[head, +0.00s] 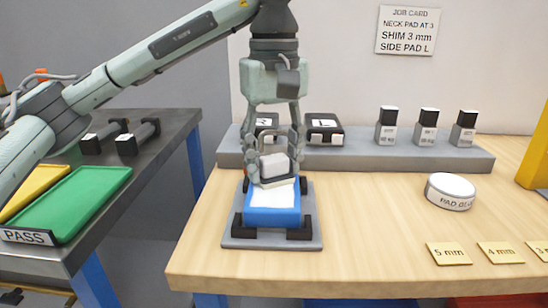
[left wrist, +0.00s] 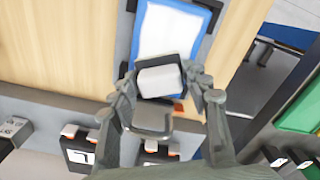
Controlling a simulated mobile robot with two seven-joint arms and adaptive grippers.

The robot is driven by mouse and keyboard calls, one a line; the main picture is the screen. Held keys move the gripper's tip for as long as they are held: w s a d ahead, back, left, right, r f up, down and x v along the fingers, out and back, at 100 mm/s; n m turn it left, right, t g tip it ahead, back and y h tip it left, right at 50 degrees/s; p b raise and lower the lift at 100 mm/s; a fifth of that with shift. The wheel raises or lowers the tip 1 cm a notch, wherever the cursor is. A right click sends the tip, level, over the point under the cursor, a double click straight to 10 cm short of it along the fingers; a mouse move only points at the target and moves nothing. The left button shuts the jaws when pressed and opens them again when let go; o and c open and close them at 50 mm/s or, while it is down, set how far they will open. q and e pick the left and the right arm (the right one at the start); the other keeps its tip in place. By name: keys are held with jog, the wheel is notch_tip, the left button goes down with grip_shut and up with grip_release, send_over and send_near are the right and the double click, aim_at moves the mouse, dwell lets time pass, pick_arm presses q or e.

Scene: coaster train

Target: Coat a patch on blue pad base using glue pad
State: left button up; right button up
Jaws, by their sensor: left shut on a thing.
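The blue pad base (head: 272,217) lies on a grey plate with black corner blocks near the table's front left. Its top carries a broad white area with a blue border, which also shows in the left wrist view (left wrist: 143,42). My left gripper (head: 270,160) is over the rear end of this base, pointing down. It is shut on a pale grey-white block, which appears to be the glue pad (left wrist: 160,80). The block is over or against the rear end of the white area; I cannot tell whether it touches. My right gripper is not in view.
A grey shelf (head: 370,157) behind holds black pads marked R and L and several black-topped blocks. A round white tin (head: 450,191) and tan thickness tags (head: 448,254) are at right. A green PASS tray (head: 70,205) is on the left bench. The table's middle is clear.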

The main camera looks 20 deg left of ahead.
aim_at(272, 208)
pick_arm(q)
jog(key=shift+s+d, duration=0.35)
jog(key=shift+s, duration=0.8)
jog(key=shift+s+d, duration=0.3)
jog(key=shift+s, duration=0.85)
jog(key=shift+s+d, duration=0.35)
jog(key=shift+s, duration=0.8)
jog(key=shift+r, duration=0.1)
notch_tip(272, 208, up, 3)
jog(key=p, duration=0.2)
jog(key=shift+r+p, duration=0.15)
jog(key=shift+p, duration=0.2)
jog(key=shift+r, duration=1.25)
notch_tip(272, 208, up, 3)
